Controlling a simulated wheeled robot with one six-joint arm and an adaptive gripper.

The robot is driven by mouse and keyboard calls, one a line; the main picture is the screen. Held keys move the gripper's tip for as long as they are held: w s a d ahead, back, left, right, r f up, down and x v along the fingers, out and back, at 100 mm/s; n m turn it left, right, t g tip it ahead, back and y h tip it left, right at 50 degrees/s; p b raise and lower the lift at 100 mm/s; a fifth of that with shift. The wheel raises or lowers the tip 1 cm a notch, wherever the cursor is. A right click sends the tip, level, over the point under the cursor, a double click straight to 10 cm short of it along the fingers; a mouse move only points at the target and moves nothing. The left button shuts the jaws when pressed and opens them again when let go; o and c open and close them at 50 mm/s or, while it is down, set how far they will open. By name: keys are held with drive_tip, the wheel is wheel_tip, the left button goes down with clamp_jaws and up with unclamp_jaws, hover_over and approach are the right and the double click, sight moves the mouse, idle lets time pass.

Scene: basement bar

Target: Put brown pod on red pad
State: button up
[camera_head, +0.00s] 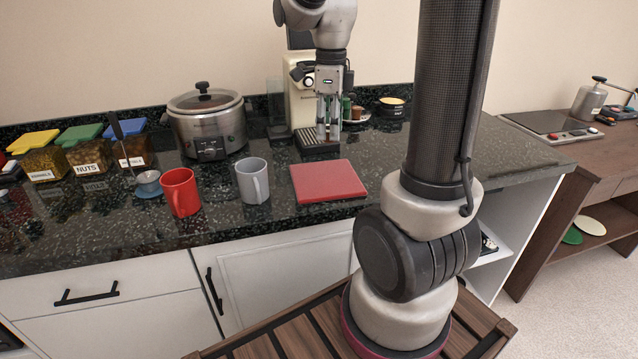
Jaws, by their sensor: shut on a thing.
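The red pad (327,181) lies flat and bare on the dark counter. My gripper (328,136) points down above the counter, behind the pad and in front of the coffee machine. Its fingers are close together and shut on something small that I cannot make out. A small brown item (357,112), which looks like a pod, shows just right of my gripper beside a green one (346,106). Both seem to stand on a pale saucer (362,119), partly hidden by my gripper.
A grey mug (253,182) and a red mug (181,192) stand left of the pad. The cream coffee machine (300,95) is behind my gripper. A steel cooker (208,125) and lidded jars (85,150) stand farther left. Counter right of the pad is clear.

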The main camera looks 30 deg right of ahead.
hover_over(325, 177)
wheel_tip(325, 177, down, 6)
drive_tip(key=shift+s+f, duration=0.1)
drive_tip(key=shift+f, duration=2.35)
drive_tip(key=shift+f, duration=0.15)
drive_tip(key=o, duration=0.7)
